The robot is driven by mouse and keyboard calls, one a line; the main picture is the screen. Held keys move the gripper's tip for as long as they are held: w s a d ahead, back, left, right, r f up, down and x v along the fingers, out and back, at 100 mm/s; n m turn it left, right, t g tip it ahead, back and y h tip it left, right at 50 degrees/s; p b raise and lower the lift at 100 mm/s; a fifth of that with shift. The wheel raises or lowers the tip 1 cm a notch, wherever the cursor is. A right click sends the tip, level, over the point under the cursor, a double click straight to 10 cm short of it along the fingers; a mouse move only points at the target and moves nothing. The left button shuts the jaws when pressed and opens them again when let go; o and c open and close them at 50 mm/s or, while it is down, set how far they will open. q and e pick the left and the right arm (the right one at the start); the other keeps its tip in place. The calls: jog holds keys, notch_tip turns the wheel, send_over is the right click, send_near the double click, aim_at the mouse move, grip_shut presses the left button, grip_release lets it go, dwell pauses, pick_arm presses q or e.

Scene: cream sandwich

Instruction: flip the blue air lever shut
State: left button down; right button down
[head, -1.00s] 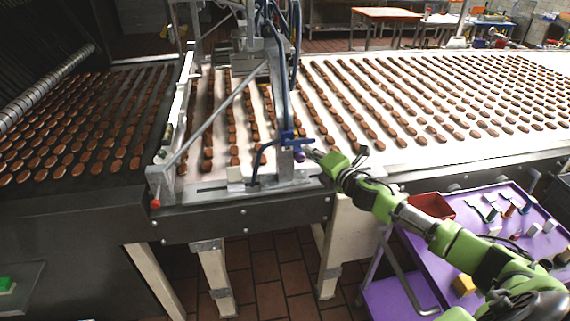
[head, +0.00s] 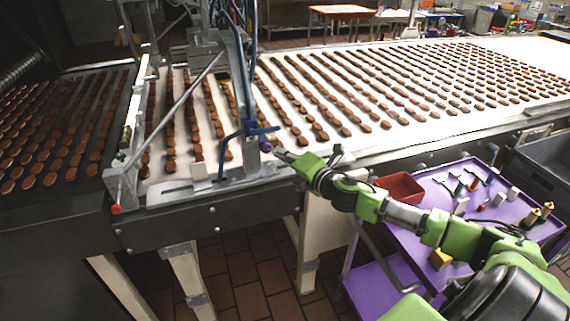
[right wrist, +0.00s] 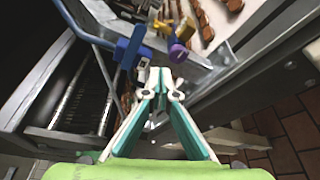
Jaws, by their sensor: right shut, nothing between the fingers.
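The blue air lever (head: 262,130) is on the upright post at the near edge of the cookie belt. In the right wrist view the blue lever (right wrist: 131,48) lies just past my fingertips, to their upper left. A purple knob (right wrist: 178,53) sits to their upper right; in the head view the purple knob (head: 266,147) is just below the lever. My right gripper (head: 279,155) is shut and empty, close to the knob and lever. In the right wrist view my fingertips (right wrist: 157,76) show no clear contact with either. My left gripper is not in view.
The belt (head: 400,143) carries rows of brown cookies. A diagonal metal bar (head: 185,98) and blue hoses (head: 252,75) surround the post. A purple cart (head: 480,246) with a red bin (head: 399,188) and small parts stands at the right, beside my right arm.

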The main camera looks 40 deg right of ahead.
jog(key=s, duration=0.1)
jog(key=s+a+r, duration=0.1)
jog(key=s, duration=0.1)
jog(key=s+b, duration=0.1)
jog(key=shift+s+a+r, duration=0.15)
jog(key=shift+r, duration=0.05)
dwell(0.4)
